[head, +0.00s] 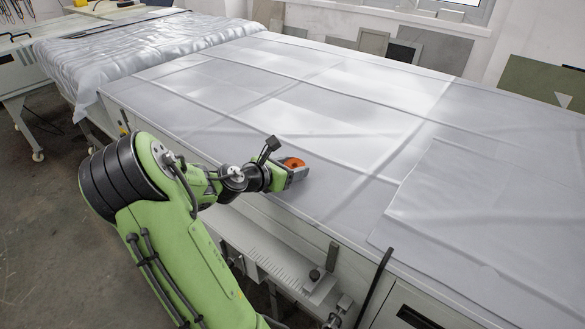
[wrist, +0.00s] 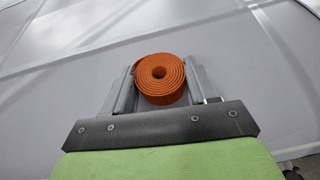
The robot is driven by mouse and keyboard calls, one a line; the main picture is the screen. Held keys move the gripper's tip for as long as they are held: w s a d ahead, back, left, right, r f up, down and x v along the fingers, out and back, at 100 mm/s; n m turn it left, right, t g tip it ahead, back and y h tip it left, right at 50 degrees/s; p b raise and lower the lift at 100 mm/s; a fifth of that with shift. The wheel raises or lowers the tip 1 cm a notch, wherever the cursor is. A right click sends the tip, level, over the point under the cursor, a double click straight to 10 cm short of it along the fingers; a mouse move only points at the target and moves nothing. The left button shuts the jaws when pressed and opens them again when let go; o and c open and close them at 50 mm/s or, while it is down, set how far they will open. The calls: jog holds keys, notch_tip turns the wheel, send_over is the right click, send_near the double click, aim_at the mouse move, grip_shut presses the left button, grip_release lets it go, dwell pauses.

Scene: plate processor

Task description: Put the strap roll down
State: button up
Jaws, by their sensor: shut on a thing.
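The strap roll (wrist: 159,79) is an orange coiled band with a small hole in its middle. In the wrist view it sits between the two grey fingers of my gripper (wrist: 159,85), which is shut on it. In the head view the orange strap roll (head: 293,162) shows at the end of my gripper (head: 296,172), over the near edge area of the grey-white covered table (head: 300,110). I cannot tell whether the roll touches the table surface.
A loose grey sheet (head: 470,215) lies on the table at right. Crumpled silvery film (head: 135,50) covers the table's far left end. A metal ledge (head: 265,250) with clamps runs along the near side. The table top around my gripper is clear.

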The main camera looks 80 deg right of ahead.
jog(key=shift+r, duration=0.15)
jog(key=o, duration=1.1)
jog(key=w+a+r+m+t+y+p, duration=0.1)
jog(key=w+a+m+t+y, duration=0.25)
jog(key=a, duration=0.65)
jog(key=w+a+r+m+t+y+p, duration=0.1)
jog(key=w+a+m+t+y, duration=0.15)
jog(key=w+a, duration=0.45)
jog(key=w+a+r+m+t+y+p, duration=0.1)
jog(key=w+a+r+m+t+y, duration=0.15)
jog(key=a, duration=0.95)
jog(key=s+a+r+m+t+y, duration=0.1)
jog(key=a, duration=0.4)
jog(key=s+a+r+m+t+y, duration=0.1)
jog(key=s+a+r+m, duration=0.1)
jog(key=a, duration=0.3)
jog(key=s+a+r+m+t+y, duration=0.1)
jog(key=s+a, duration=0.1)
jog(key=a, duration=0.4)
jog(key=shift+r+y, duration=0.2)
jog(key=shift+y, duration=0.05)
jog(key=shift+s, duration=0.15)
